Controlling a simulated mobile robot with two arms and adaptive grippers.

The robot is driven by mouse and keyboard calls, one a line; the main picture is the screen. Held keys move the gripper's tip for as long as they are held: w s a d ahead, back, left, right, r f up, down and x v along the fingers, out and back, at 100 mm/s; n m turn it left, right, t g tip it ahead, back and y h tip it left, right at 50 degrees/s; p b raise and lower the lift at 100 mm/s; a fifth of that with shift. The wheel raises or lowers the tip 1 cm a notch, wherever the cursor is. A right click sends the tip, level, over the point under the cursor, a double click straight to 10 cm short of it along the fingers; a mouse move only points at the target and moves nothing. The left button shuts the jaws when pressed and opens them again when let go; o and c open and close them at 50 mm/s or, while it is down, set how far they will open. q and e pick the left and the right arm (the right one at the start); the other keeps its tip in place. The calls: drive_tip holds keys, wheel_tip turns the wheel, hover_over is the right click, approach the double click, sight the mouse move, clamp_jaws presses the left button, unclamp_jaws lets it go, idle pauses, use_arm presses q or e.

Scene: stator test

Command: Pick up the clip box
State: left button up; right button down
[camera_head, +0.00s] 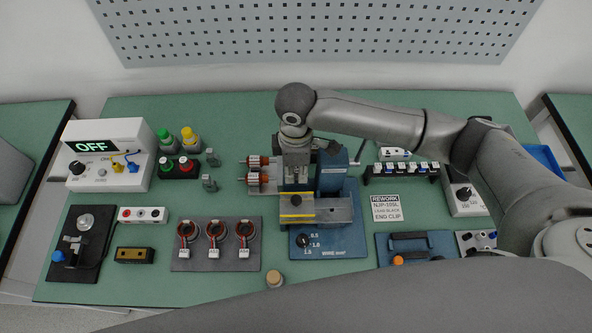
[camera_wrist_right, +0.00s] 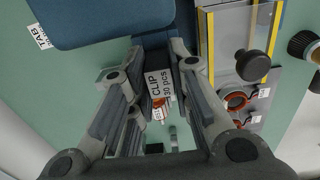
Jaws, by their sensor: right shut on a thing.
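The clip box (camera_wrist_right: 160,84) is a small dark box with a white label reading "CLIP" and a piece count. In the right wrist view it sits between the two fingers of my right gripper (camera_wrist_right: 158,70), which is shut on it. In the head view my right gripper (camera_head: 296,165) points down at the middle of the table, close beside the blue press (camera_head: 332,172). The clip box is hidden there behind the gripper, so I cannot tell whether it still touches anything below. My left gripper is not in view.
The press's yellow-striped guard (camera_head: 320,213) is right by the gripper. Rotors (camera_head: 255,161) lie to the left, with a tray of stators (camera_head: 215,258) in front-left. A meter reading OFF (camera_head: 92,146) stands far left; a black rack (camera_head: 400,172) stands right. Bare green table lies left of centre.

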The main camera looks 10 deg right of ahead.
sight(296, 169)
wheel_tip(296, 169, up, 12)
drive_tip(key=b, duration=0.2)
drive_tip(key=s+a+b, duration=0.1)
drive_tip(key=s, duration=0.8)
drive_tip(key=s+a+b, duration=0.1)
drive_tip(key=s+a, duration=0.1)
drive_tip(key=s, duration=0.6)
drive_tip(key=shift+s+a+b, duration=0.3)
drive_tip(key=shift+s, duration=0.05)
drive_tip(key=shift+w+f, duration=0.1)
